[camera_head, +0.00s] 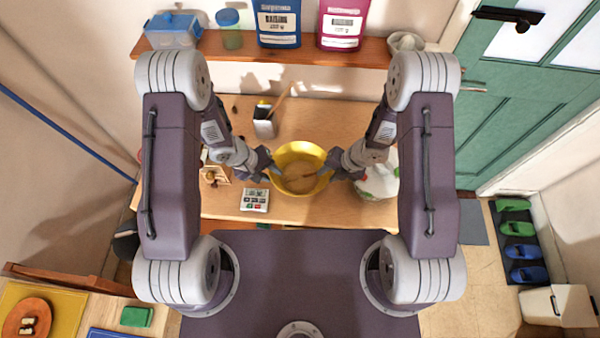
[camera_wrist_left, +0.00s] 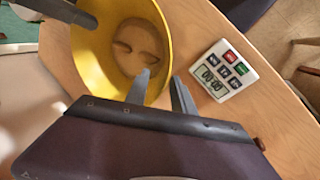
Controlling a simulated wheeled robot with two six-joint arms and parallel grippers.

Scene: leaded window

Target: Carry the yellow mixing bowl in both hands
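The yellow mixing bowl (camera_head: 300,148) stands on the wooden table, with a beige content inside; it also shows in the left wrist view (camera_wrist_left: 92,62). My left gripper (camera_head: 274,171) is at the bowl's left rim. In the left wrist view its two fingers (camera_wrist_left: 162,84) are apart, one over the bowl's inside and one outside, with the rim between them. My right gripper (camera_head: 331,169) is at the bowl's right rim; its fingers are too small to tell whether they grip. It shows partly at the top left of the left wrist view (camera_wrist_left: 62,10).
On the table (camera_head: 330,213) are a timer (camera_head: 255,200), a utensil holder (camera_head: 264,122), a small wooden item (camera_head: 214,175) and a white-and-green container (camera_head: 378,182) close behind my right wrist. A shelf (camera_head: 260,47) with bags and jars runs above the back.

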